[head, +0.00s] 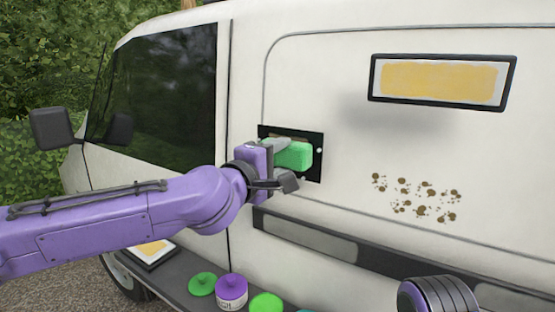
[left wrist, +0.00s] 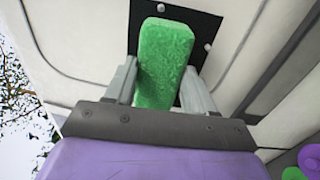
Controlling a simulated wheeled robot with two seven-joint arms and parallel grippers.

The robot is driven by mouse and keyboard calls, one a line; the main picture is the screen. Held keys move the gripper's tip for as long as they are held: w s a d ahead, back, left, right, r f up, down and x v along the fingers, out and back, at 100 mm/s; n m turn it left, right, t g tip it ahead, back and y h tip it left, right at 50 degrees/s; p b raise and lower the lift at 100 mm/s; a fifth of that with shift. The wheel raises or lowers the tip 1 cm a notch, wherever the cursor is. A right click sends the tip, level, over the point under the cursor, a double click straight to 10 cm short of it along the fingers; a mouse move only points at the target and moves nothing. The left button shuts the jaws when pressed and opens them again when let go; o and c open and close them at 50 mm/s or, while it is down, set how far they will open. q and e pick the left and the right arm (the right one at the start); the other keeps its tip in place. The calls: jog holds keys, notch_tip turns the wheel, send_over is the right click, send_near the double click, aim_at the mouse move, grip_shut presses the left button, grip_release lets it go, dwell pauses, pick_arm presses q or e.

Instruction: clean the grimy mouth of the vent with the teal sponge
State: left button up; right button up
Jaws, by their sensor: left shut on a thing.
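My left gripper (head: 278,166) is shut on a green sponge (head: 294,155), with one finger on each side of it. The left wrist view shows the sponge (left wrist: 165,60) between the fingers of the left gripper (left wrist: 162,85). Its colour looks plain green rather than teal. The sponge is in front of a black screwed plate (head: 317,140) on the van's side, which appears to be the vent. The sponge and gripper hide the vent's mouth and any grime there. I cannot tell whether the sponge touches it.
Brown spots (head: 418,195) mark the white van panel (head: 340,70) right of the vent. A framed yellow panel (head: 440,80) is above them. Below, a dark ledge (head: 185,277) holds a green lid (head: 202,284), a purple jar (head: 231,291) and another green item (head: 266,302).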

pick_arm(q)
jog(key=shift+w+d, duration=0.35)
jog(key=shift+w, duration=0.1)
